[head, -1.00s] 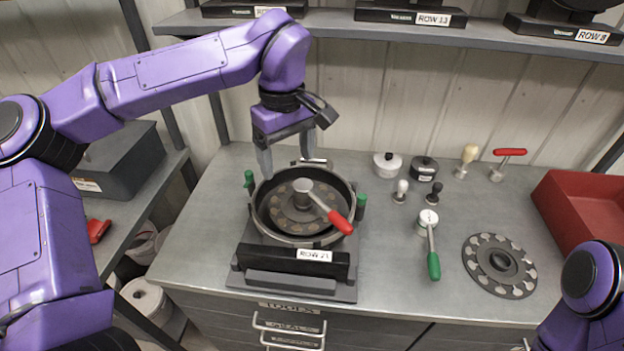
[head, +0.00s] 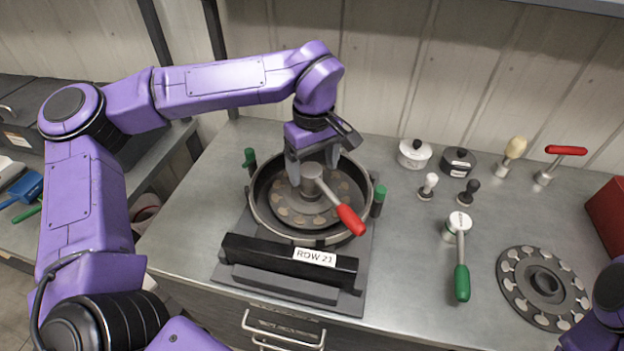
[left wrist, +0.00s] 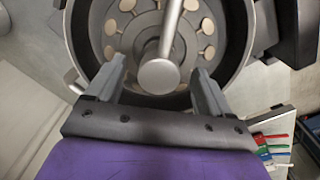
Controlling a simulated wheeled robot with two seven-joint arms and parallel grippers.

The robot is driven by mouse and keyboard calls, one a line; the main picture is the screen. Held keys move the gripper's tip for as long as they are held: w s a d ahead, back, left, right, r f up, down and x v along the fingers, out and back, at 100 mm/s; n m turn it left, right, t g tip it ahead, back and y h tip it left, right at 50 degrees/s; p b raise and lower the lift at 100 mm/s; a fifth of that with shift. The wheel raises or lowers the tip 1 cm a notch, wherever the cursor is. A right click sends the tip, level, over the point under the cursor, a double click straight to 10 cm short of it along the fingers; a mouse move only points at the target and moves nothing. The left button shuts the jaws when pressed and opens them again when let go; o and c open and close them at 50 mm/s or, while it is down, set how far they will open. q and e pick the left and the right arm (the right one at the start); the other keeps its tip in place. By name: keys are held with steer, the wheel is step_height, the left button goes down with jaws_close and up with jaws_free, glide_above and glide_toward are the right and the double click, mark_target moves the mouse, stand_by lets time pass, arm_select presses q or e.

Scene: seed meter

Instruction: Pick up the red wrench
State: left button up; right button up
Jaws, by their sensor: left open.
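The red wrench (head: 348,218) has a red grip and a grey cylindrical head. It stands on the hub of the seed plate in the round meter housing (head: 262,222), its handle slanting to the front right. My left gripper (head: 313,170) is open, pointing down with its fingers about the wrench's head. In the left wrist view the round head (left wrist: 158,77) shows between the two open fingers (left wrist: 160,70), with gaps at both sides. The shaft runs up out of that view, and the red grip is not seen there. My right gripper is not in view.
A green-handled wrench (head: 461,265), a spare seed plate (head: 515,298), two lidded pots, small knobs and a red T-handle tool (head: 566,150) stand to the right. Green knobs (head: 379,195) flank the housing. A red bin (head: 608,215) is at the right edge.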

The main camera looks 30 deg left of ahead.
mark_target(313, 171)
arm_select(q)
step_height(313, 171, down, 4)
steer(key=shift+a+f+p, duration=0.1)
steer(key=shift+p, duration=0.2)
jaws_close()
steer(key=shift+r, duration=0.2)
steer(key=shift+w+r, duration=0.1)
steer(key=shift+r, duration=0.2)
steer(key=r, duration=0.2)
steer(key=shift+s+r, duration=0.2)
steer(key=shift+r, duration=0.15)
steer(key=s+r+b, duration=0.3)
steer(key=s+r, duration=0.6)
steer(key=s, duration=0.4)
steer(key=shift+s+a+r, duration=0.2)
steer(key=shift+s+a, duration=0.2)
steer(key=shift+a, duration=0.05)
